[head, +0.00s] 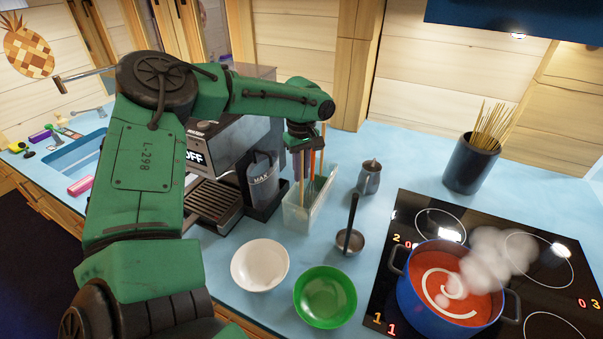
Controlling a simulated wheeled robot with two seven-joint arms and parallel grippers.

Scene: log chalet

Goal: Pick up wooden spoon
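A clear rectangular container (294,217) stands on the blue counter and holds several upright utensils. An orange-brown wooden handle (318,162) rises from it; whether it belongs to the wooden spoon I cannot tell, as the lower ends are hard to make out. My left gripper (304,152) points down right over the container, close among the handle tops. Its fingers are small and overlap the handles, so I cannot tell whether it is open or shut on one. My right gripper is not in view.
A coffee machine (215,150) stands left of the container. A metal pitcher (369,177), ladle (350,240), white bowl (260,264) and green bowl (325,297) are nearby. A blue pot of steaming red soup (450,287) sits on the black hob (407,212). A dark holder (470,166) has thin sticks.

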